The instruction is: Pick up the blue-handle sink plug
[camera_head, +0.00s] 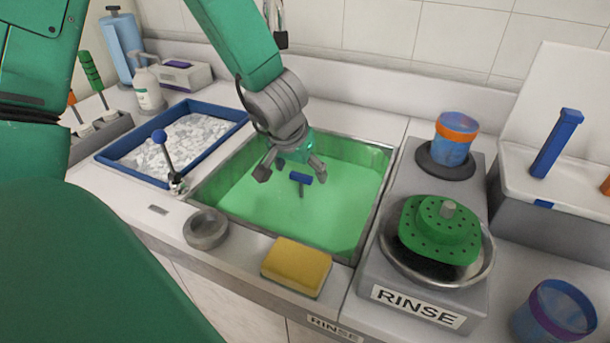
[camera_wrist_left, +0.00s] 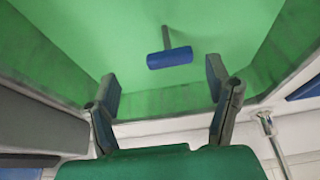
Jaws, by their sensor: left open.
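The sink plug (camera_head: 301,180) has a blue T-shaped handle on a thin grey stem. It is in the green sink (camera_head: 357,150), near its middle; the stem's lower end is hard to make out against the green. My left gripper (camera_head: 289,170) hangs over the sink pointing down, its fingers spread and nothing between them. In the head view the blue handle shows just by the fingertips. In the left wrist view the blue handle (camera_wrist_left: 169,58) lies beyond the open fingertips (camera_wrist_left: 162,86), roughly centred between them and apart from both. My right gripper is not in view.
A yellow sponge (camera_head: 296,267) and grey ring (camera_head: 206,229) sit at the sink's front edge. A blue-handled tap lever (camera_head: 166,155) stands at its left, beside a blue-rimmed tray (camera_head: 133,176). A rinse unit (camera_head: 377,272) with a green perforated piece (camera_head: 440,230) stands right.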

